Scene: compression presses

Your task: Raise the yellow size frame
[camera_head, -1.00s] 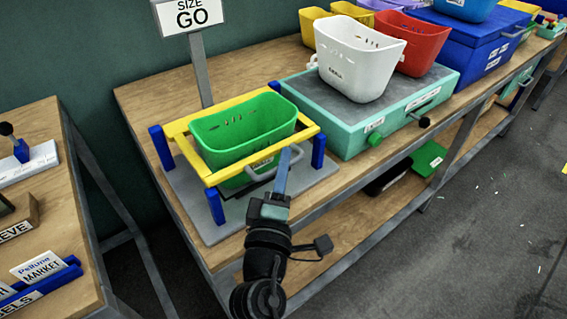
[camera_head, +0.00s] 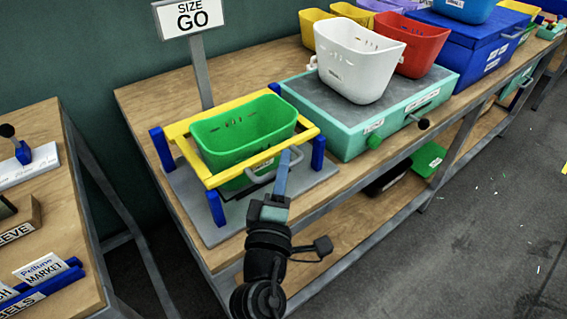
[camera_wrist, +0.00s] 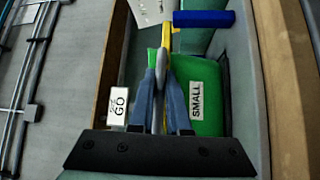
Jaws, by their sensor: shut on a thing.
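The yellow size frame (camera_head: 188,163) is a rectangular frame around the upper part of a green basket (camera_head: 243,132), level between blue corner posts (camera_head: 215,207) on a grey base plate (camera_head: 190,195). A grey handle (camera_head: 298,167) is on its front bar. My gripper (camera_head: 285,158) reaches it from the front and is shut on this handle. In the wrist view, my gripper (camera_wrist: 160,75) has its fingers closed around the grey handle, with the yellow bar (camera_wrist: 167,40) just beyond. The green basket's label (camera_wrist: 197,101) reads SMALL. The fingers hide part of the handle.
A SIZE GO sign (camera_head: 190,15) stands on a post behind the frame. To the right is a teal press box (camera_head: 345,135) with a white basket (camera_head: 357,62) on top. A red basket (camera_head: 412,45) and a blue box (camera_head: 480,55) stand beyond. The near left bench (camera_head: 60,185) is separate.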

